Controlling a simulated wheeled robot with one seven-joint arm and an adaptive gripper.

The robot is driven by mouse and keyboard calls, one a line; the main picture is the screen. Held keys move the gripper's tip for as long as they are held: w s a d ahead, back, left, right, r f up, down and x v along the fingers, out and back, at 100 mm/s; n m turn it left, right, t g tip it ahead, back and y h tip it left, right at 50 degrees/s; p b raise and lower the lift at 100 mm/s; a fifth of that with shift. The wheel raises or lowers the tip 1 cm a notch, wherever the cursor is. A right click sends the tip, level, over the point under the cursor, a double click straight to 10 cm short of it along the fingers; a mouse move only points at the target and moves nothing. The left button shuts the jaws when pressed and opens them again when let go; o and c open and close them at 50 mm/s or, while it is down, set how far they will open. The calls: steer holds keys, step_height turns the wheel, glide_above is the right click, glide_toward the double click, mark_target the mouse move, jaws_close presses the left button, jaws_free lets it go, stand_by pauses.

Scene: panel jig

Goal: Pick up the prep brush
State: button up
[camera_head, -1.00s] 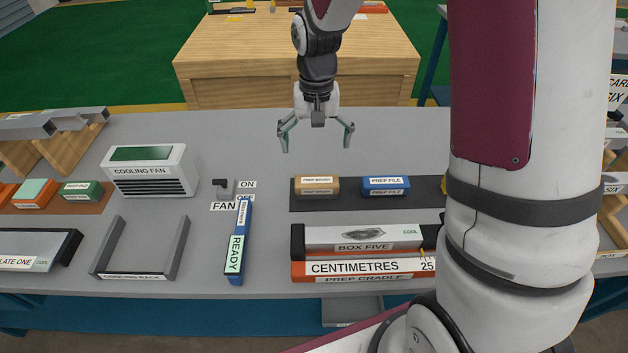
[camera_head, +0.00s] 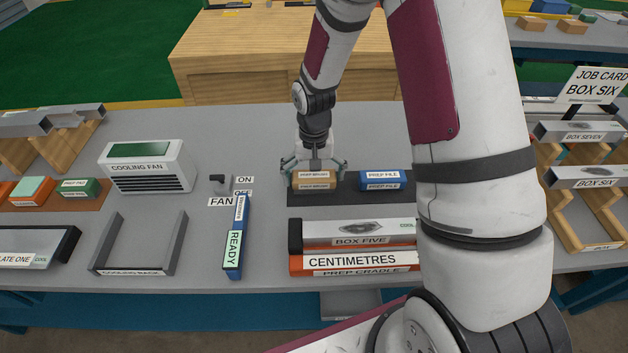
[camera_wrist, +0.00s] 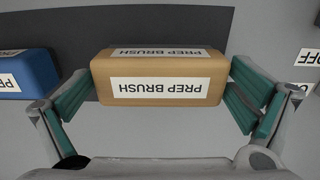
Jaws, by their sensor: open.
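The prep brush (camera_head: 314,181) is a tan block with white PREP BRUSH labels, lying on a dark mat (camera_head: 350,198) on the grey bench. My gripper (camera_head: 315,176) is lowered over it, open, with one finger on each side of the block. In the wrist view the prep brush (camera_wrist: 160,78) sits between the spread teal-padded fingers (camera_wrist: 158,108).
A blue prep file (camera_head: 381,181) lies on the mat to the right. In front are a box five panel (camera_head: 350,240) and the orange prep cradle (camera_head: 352,262). A fan switch (camera_head: 219,185), a blue READY marker (camera_head: 236,240) and a cooling fan (camera_head: 148,166) stand to the left.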

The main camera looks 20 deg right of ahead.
mark_target(314, 175)
steer(key=c, duration=0.9)
steer(key=shift+c, duration=0.2)
step_height(314, 175, up, 10)
steer(key=o, duration=0.3)
steer(key=shift+c, duration=0.5)
